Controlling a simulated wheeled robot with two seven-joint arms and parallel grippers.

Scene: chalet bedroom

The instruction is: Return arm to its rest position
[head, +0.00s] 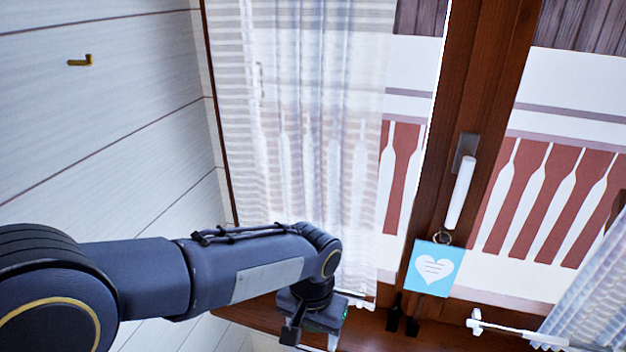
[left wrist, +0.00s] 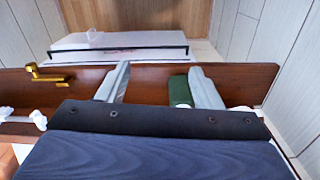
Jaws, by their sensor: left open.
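My left arm (head: 245,268) reaches in from the left in the head view, across the lower part of the window. Its left gripper (head: 312,338) points down near the wooden sill, partly cut off by the bottom edge. In the left wrist view the two pale fingers of the left gripper (left wrist: 159,68) stand wide apart, with no held thing visible. A green piece (left wrist: 180,91) shows beside the right finger; I cannot tell what it is. My right gripper is in neither view.
A blue heart tag (head: 433,269) hangs below the white window handle (head: 460,194). A sheer curtain (head: 330,140) hangs behind my arm, another curtain (head: 595,300) at right. A brass hook (head: 80,61) is on the wall. The wrist view shows a brass handle (left wrist: 47,76) on brown wood.

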